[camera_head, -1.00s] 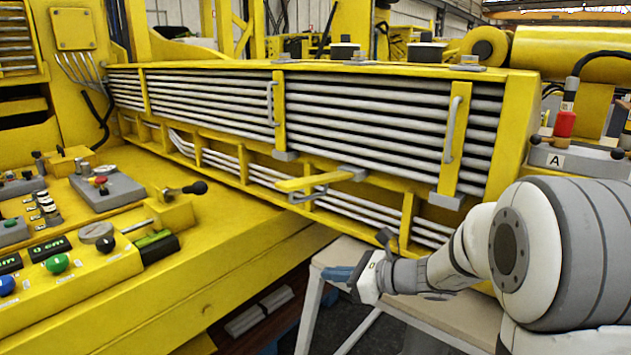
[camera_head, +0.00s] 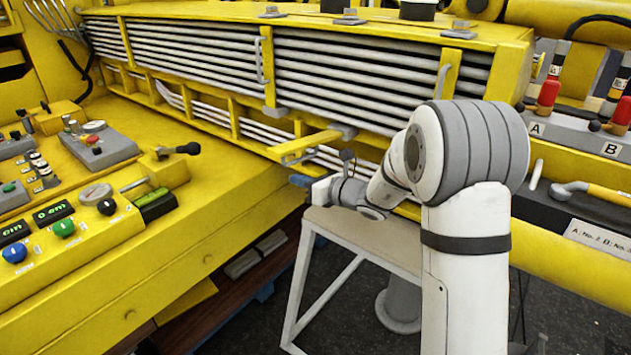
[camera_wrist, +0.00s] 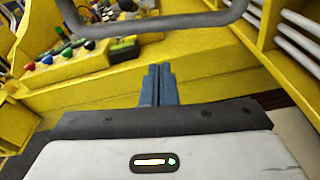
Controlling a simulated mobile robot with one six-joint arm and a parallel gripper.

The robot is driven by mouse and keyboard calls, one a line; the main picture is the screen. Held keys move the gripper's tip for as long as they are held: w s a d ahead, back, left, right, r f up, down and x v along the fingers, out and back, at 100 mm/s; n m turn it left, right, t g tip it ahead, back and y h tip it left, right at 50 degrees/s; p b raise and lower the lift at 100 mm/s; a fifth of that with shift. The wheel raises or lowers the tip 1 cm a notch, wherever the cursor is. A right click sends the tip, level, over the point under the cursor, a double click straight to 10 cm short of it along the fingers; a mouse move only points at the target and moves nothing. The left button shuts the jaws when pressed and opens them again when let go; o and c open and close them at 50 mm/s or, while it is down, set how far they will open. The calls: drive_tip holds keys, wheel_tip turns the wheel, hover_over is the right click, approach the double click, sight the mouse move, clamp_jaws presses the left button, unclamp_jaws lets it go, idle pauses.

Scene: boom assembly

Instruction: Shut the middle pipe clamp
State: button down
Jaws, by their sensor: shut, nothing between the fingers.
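The middle pipe clamp (camera_head: 304,146) is a yellow bar hinged at the lower edge of the pipe rack. It is open, folded down and sticking out roughly level toward the front. Its grey handle shows below the bar, and a grey curved handle (camera_wrist: 165,28) crosses the top of the wrist view. My gripper (camera_head: 299,181) is shut and empty, just below the clamp's outer end. Its blue fingers also show pressed together in the wrist view (camera_wrist: 159,82). I cannot tell whether they touch the clamp.
Upright clamps stand against the grey pipes on the left (camera_head: 268,68) and right (camera_head: 447,75) of the open one. A yellow control bench (camera_head: 190,235) is at left. A small light-topped table (camera_head: 370,240) stands below my gripper. Red-handled levers (camera_head: 547,95) are at right.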

drive_tip(key=r, duration=0.1)
drive_tip(key=d+r+p, duration=0.1)
drive_tip(key=r, duration=0.1)
drive_tip(key=shift+d+r, duration=0.15)
drive_tip(key=shift+r, duration=0.15)
